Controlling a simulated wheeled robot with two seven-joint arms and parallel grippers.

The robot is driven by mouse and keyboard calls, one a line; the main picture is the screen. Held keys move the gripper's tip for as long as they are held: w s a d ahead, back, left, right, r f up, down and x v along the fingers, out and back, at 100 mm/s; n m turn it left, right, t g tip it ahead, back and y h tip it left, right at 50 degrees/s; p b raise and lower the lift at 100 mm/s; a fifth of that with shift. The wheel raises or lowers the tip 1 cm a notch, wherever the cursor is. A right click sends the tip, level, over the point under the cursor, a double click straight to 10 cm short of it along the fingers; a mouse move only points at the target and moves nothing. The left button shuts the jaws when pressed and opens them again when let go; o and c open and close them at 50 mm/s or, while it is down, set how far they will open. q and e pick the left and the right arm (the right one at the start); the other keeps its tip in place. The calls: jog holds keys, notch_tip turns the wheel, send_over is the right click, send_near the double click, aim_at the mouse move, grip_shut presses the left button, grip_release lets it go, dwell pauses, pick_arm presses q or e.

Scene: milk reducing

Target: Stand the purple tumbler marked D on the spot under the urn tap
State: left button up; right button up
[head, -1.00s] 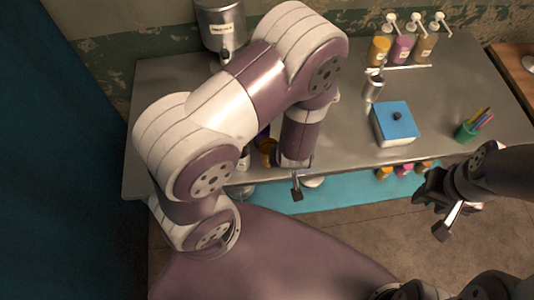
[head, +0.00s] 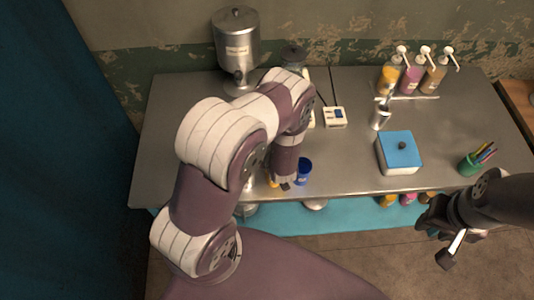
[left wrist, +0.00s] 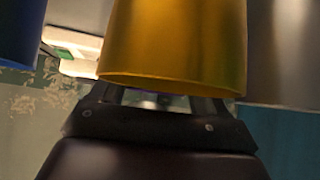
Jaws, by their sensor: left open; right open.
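I cannot make out the purple tumbler in either current view. My left gripper (head: 286,185) is open, low at the counter's front edge. A yellow tumbler (left wrist: 175,40) fills the middle of the left wrist view, close before the fingers. A blue tumbler (head: 303,171) stands just right of the gripper and shows at the left wrist view's edge (left wrist: 18,30). My right gripper (head: 447,240) is open and empty, off the counter.
A white device (head: 335,117), a metal cup (head: 380,117), a blue-lidded box (head: 399,153) and a green pen cup (head: 471,164) stand to the right. Pump bottles (head: 412,77) line the back. The counter (head: 350,178) is bare between the blue tumbler and the box.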

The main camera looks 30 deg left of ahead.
pick_arm(q)
jog(key=shift+w+a+f, duration=0.1)
jog(key=shift+a+f, duration=0.05)
jog(key=shift+f, duration=0.1)
jog(key=shift+d+r, duration=0.15)
jog(key=shift+d, duration=0.2)
jog(key=c, duration=0.7)
jog(key=shift+c, duration=0.6)
jog(key=shift+a, duration=0.15)
